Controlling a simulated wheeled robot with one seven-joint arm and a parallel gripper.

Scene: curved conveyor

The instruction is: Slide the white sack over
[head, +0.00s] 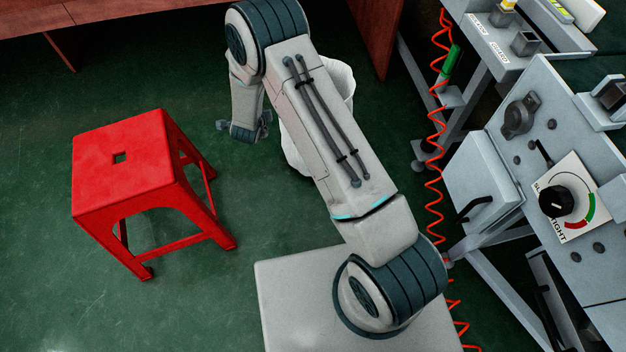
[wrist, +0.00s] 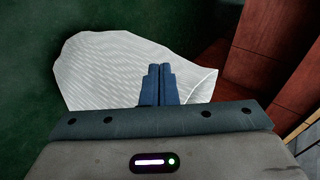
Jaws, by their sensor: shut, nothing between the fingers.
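The white sack (head: 339,80) stands on the green floor, mostly hidden behind my arm in the head view. In the wrist view the white sack (wrist: 105,72) fills the middle, with a ribbed woven surface. My gripper (wrist: 160,70) is shut, its blue fingers together in front of the sack's lower right part. I cannot tell whether the fingertips touch the sack. In the head view my gripper (head: 246,130) is left of the sack, low near the floor.
A red stool (head: 120,165) stands to the left. A grey machine (head: 530,150) with a black knob and a coiled red cable (head: 436,150) are on the right. A reddish-brown wooden panel (head: 362,35) rises behind the sack. Green floor is clear between stool and sack.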

